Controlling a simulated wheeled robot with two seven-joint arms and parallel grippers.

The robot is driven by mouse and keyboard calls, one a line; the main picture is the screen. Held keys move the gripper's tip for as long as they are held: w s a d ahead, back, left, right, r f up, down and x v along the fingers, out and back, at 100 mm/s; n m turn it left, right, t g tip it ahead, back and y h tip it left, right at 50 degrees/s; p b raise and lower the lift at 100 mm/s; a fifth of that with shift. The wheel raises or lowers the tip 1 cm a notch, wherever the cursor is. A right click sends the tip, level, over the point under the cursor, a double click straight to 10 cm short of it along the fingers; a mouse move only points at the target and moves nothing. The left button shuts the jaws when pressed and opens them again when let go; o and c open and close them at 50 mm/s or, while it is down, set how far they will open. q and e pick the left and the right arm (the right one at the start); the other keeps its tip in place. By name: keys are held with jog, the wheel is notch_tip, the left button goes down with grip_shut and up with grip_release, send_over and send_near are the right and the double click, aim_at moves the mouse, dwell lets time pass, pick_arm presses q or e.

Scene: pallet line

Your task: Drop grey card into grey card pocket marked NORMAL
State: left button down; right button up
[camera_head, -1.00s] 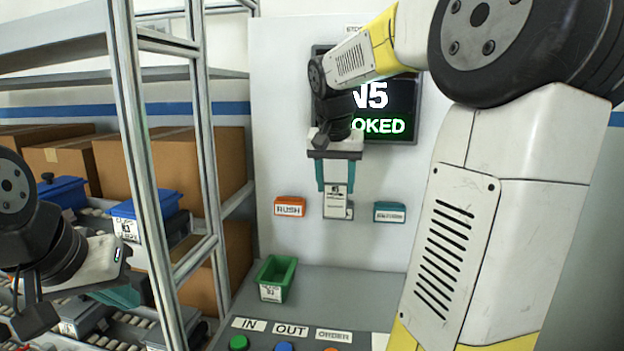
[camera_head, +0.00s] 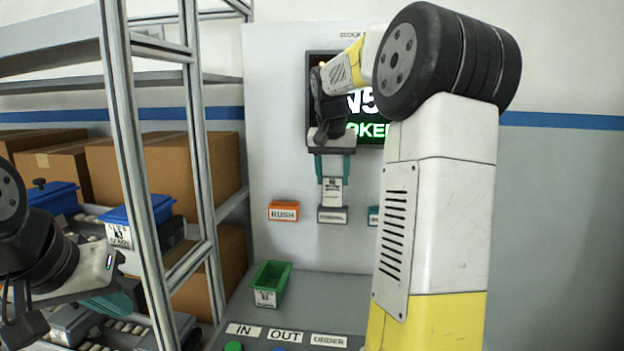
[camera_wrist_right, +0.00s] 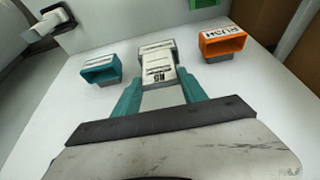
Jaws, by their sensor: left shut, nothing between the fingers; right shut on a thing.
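My right gripper (camera_head: 332,172) is shut on a pale grey card (camera_head: 333,191), held upright by the wall panel. The card's lower end meets the top of the middle grey pocket (camera_head: 332,215); I cannot tell whether it is inside. The pocket's label is too blurred to read. In the right wrist view the card (camera_wrist_right: 158,76) sits between the teal fingers, with the pocket (camera_wrist_right: 155,47) just beyond its end. My left gripper (camera_head: 118,302) is shut and empty at the lower left, by the rack.
An orange RUSH pocket (camera_head: 284,211) is left of the grey pocket. A teal pocket (camera_head: 374,216) on the right is partly hidden by my right arm. A green bin (camera_head: 271,284) stands on the grey counter below. A rack with blue bins (camera_head: 118,238) and boxes is left.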

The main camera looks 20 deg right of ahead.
jog(key=w, duration=0.1)
jog(key=w+d, duration=0.1)
jog(key=shift+w+d+f, duration=0.2)
jog(key=shift+w+f, duration=0.05)
jog(key=shift+w, duration=0.15)
jog(key=shift+f, duration=1.6)
jog(key=o, duration=1.4)
jog(key=shift+r, duration=0.1)
